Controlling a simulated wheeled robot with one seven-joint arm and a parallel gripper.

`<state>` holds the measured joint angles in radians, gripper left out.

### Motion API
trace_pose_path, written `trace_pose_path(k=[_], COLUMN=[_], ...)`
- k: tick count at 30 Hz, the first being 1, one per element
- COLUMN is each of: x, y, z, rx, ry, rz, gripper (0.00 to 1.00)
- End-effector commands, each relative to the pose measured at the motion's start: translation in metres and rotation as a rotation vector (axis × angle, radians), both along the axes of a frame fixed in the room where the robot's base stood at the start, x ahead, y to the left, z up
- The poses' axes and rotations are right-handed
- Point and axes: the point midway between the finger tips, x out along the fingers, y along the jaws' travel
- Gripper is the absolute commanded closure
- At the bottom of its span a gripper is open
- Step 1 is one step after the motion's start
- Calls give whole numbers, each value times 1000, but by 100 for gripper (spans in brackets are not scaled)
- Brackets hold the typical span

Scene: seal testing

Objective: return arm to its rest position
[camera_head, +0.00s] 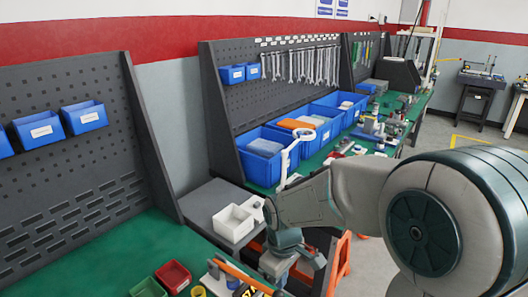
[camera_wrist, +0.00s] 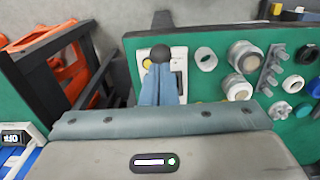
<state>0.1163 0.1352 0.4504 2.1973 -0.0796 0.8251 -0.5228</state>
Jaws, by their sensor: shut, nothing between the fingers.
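My gripper (camera_wrist: 160,56) shows in the wrist view at the middle, beyond the grey housing along the bottom. Its blue-grey fingers are together, with nothing visible between them. Behind them is a white plate-like item on the green bench (camera_wrist: 205,88); the picture does not show whether they touch it. The fingertips are not clear there.
A white tray (camera_head: 233,222) and a white ring-headed stand (camera_head: 293,150) are close to my arm. Red (camera_head: 172,275) and green (camera_head: 148,289) bins lie at the front. Blue crates (camera_head: 262,165) line the back. An orange frame (camera_head: 340,265) stands beside the bench.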

Motion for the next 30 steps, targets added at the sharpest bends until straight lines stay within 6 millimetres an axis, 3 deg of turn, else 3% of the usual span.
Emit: trace_pose_path(k=[4,17,23,30], x=[0,-1,-21,-66], y=[0,-1,-33,-78], z=[14,16,45,83], rx=[0,-3,-32,-5], ry=[0,-5,-74,-181], rz=[0,-7,-198,-537], gripper=[100,100,100,100])
